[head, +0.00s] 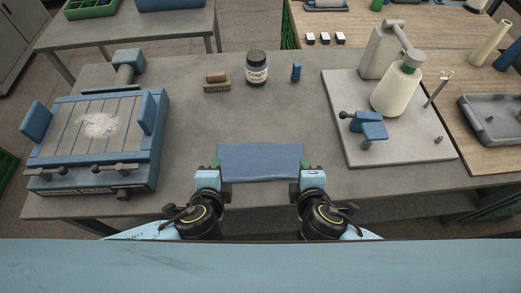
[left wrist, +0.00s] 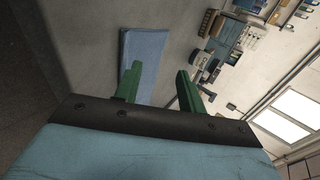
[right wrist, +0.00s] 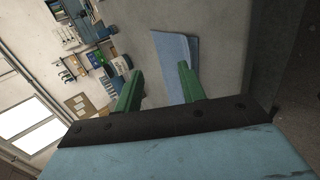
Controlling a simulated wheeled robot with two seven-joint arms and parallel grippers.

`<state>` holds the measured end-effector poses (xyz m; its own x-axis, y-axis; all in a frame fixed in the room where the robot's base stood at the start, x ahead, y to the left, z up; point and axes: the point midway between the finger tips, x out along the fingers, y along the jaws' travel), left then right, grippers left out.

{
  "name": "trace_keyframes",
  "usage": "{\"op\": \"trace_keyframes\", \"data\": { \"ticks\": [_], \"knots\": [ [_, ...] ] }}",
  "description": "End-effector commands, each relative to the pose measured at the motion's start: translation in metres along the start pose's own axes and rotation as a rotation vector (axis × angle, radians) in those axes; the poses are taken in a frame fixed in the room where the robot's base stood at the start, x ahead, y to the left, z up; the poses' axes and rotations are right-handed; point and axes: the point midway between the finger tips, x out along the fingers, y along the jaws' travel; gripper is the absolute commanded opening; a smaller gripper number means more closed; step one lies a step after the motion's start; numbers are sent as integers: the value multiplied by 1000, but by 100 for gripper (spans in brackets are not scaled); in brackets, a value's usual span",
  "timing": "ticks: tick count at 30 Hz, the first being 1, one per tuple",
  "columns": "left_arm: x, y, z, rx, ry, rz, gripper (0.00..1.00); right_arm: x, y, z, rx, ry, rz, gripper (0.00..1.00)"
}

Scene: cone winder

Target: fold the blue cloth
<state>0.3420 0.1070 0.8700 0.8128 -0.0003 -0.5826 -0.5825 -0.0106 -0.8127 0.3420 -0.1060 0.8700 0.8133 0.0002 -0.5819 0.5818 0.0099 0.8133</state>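The blue cloth (head: 260,162) lies as a flat, wide rectangle on the grey table, close to its front edge. My left gripper (head: 214,166) is at its left end and my right gripper (head: 304,166) at its right end. In the left wrist view the cloth (left wrist: 145,50) shows beyond the spread green fingers of the left gripper (left wrist: 159,71). In the right wrist view the cloth (right wrist: 174,55) shows beyond the spread fingers of the right gripper (right wrist: 161,72). Both look open. Whether the fingertips touch the cloth cannot be told.
A blue clamping fixture (head: 80,135) stands at the left. A brush (head: 217,82), a jar (head: 257,68) and a small blue bottle (head: 296,72) stand behind the cloth. A cone winder (head: 368,128) on a pale board is at the right. The table around the cloth is clear.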

Motion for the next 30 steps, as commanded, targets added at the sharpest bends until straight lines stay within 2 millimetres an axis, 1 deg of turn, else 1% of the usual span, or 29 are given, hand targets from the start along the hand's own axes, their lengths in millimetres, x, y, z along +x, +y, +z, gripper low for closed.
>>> {"op": "trace_keyframes", "data": {
  "ticks": [1, 6, 9, 11, 15, 30],
  "knots": [
    [-9, -3, 0, -3, 2, -1, 40, -9, 2, 0, 2, 2, 0, 40],
    [-35, -10, 0, -3, 3, 0, 40, -35, 10, 0, 2, 2, -1, 40],
    [-47, -13, 0, -2, 2, -1, 40, -47, 13, 0, 1, 0, 0, 40],
    [-52, -15, 0, -1, 0, -1, 40, -52, 15, 0, 0, 1, 0, 40],
    [-55, -16, 0, 0, -1, -1, 40, -56, 16, 1, 0, -1, 0, 40],
    [-55, -16, 0, -20, -3, 7, 40, -55, 16, 2, 19, -4, -8, 40]
  ]
}}
